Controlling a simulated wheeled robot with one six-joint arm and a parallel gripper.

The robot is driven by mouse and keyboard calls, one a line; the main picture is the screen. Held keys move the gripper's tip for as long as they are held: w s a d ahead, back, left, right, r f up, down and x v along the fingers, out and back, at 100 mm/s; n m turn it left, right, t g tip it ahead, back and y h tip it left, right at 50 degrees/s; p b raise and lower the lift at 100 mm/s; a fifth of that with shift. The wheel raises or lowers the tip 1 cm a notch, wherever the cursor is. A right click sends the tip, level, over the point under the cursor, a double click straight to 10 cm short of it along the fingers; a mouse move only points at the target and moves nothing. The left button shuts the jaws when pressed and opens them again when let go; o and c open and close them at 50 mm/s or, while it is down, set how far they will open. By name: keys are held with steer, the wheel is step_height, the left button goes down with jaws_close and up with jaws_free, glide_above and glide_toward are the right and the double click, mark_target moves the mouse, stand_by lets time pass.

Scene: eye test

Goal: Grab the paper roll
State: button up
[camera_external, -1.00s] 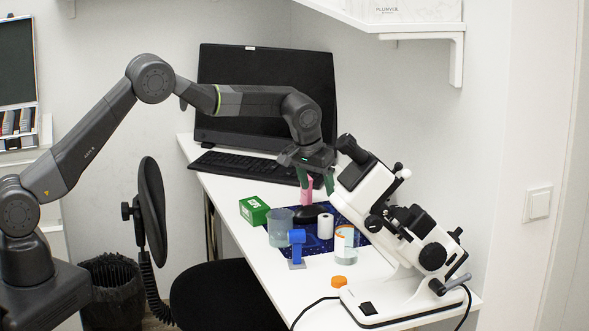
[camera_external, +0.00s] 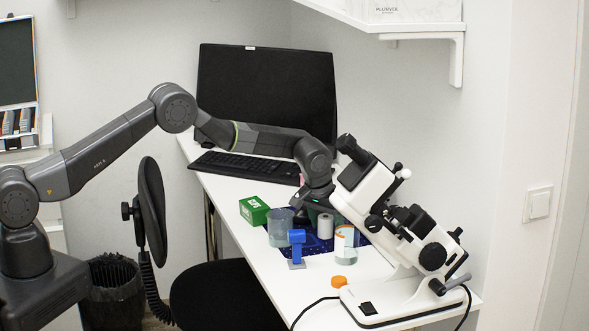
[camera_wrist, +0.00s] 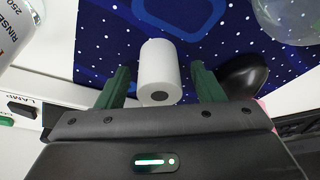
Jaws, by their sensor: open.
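The paper roll (camera_wrist: 158,70) is a small white cylinder with a dark core hole. In the wrist view it lies between the two green fingers of my gripper (camera_wrist: 160,85), with a gap on each side.
A black mouse (camera_wrist: 246,75) is close beside the right finger. A clear beaker (camera_external: 280,228), green box (camera_external: 254,210), blue stand (camera_external: 297,247), rinse bottle (camera_external: 344,243) and orange cap (camera_external: 338,281) are around the mat. A large white microscope (camera_external: 400,235) stands at right.

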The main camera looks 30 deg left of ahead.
steer(key=shift+f, duration=0.15)
steer(key=c, duration=1.1)
steer(key=shift+o, duration=0.2)
